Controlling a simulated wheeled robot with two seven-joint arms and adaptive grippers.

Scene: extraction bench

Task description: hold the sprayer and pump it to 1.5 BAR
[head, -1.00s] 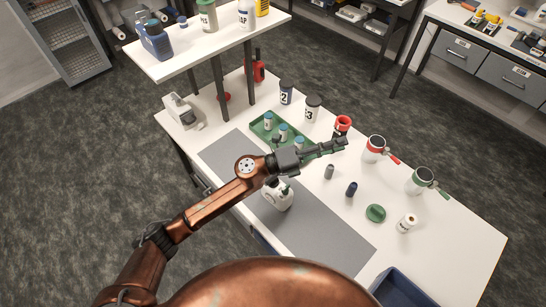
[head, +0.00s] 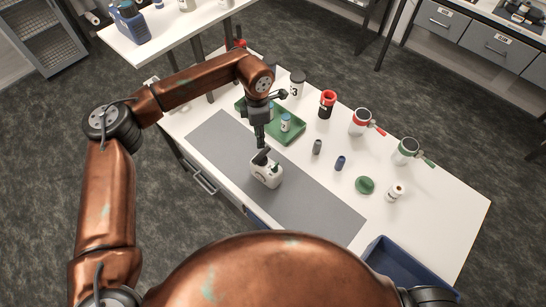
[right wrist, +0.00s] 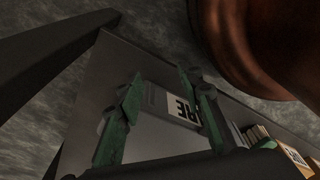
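The sprayer (head: 268,175) is a small white bottle with a dark top. It stands on the grey mat (head: 325,208) in the head view. My left gripper (head: 260,143) points down just above the sprayer's dark top. The fingers overlap from this side, so I cannot tell how far apart they are or whether they touch the top. No pressure reading is legible. My right gripper (right wrist: 162,118) shows in the right wrist view with its two green fingers apart and nothing held between them. It is out of sight in the head view.
A green tray (head: 290,138) with small bottles lies behind the left gripper. A red-topped dark jar (head: 327,104), two white vessels with red (head: 361,122) and green (head: 405,151) handles, and a green lid (head: 365,185) stand to the right. A blue bin (head: 400,270) is at the front right.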

